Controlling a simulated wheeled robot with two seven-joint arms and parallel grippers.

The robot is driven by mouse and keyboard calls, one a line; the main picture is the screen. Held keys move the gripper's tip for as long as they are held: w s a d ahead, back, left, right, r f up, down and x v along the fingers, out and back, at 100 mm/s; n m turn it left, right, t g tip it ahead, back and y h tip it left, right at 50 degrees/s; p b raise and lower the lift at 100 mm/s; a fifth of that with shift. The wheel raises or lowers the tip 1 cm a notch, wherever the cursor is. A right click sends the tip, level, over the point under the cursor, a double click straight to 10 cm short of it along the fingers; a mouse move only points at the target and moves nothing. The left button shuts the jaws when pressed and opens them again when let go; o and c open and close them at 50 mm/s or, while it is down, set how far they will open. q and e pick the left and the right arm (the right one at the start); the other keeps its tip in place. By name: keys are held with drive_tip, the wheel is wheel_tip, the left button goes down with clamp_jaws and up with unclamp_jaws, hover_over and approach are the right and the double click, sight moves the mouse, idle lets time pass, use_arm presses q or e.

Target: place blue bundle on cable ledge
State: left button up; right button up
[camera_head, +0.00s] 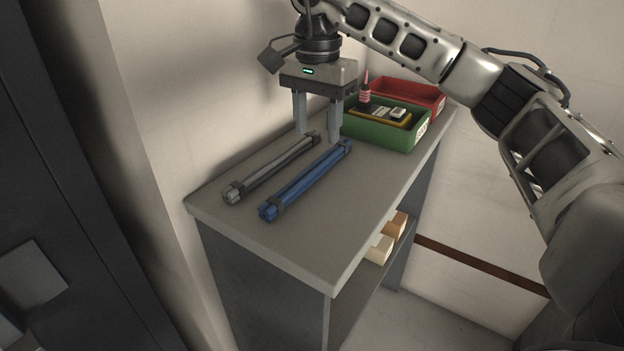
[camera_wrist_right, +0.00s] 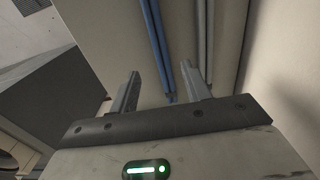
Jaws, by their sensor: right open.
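A blue bundle (camera_head: 305,182) of rods, banded near both ends, lies on the grey shelf top (camera_head: 330,225). A grey bundle (camera_head: 272,168) lies beside it on the left, nearly parallel. My right gripper (camera_head: 318,137) is open and empty above the far ends of the two bundles, with its fingers pointing down. In the right wrist view, the blue bundle (camera_wrist_right: 158,48) runs up from between the open fingers (camera_wrist_right: 160,84), and the grey bundle (camera_wrist_right: 205,35) passes by the right finger. My left gripper is not in view. I cannot identify a separate cable ledge.
A green bin (camera_head: 385,128) holding a yellow-cased meter and a red-tipped tool stands behind the gripper. A red bin (camera_head: 415,95) stands behind it. Small boxes (camera_head: 380,249) sit on a lower shelf. The wall is close on the left; the front shelf top is clear.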

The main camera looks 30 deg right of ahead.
sight(316, 165)
drive_tip(key=shift+f, duration=3.5)
clamp_jaws()
